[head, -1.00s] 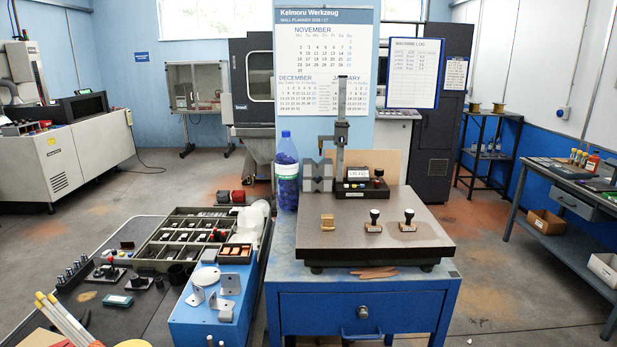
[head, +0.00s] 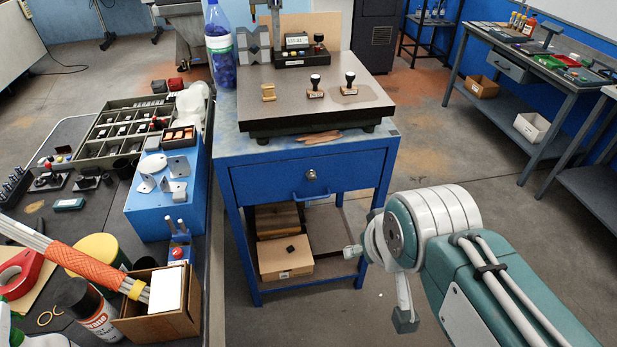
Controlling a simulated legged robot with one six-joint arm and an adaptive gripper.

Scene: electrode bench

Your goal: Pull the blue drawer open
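The blue drawer (head: 270,190) is set under the top of a blue bench. Its front looks flush with the frame, so it appears shut. It has a round silver lock (head: 311,174) and a blue bar handle (head: 311,194) below the lock. My arm reaches in from the lower right, and my gripper (head: 372,262) is at its left end, right of and below the drawer and apart from the handle. The fingers are small and partly hidden by the arm's white joint, so their opening is unclear. Nothing shows held.
A dark surface plate (head: 290,112) with stamps lies on the bench. A lower shelf holds a cardboard box (head: 285,258). A cluttered table (head: 95,215) stands close on the left. A grey workbench (head: 535,95) is at the right. The floor before the drawer looks free.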

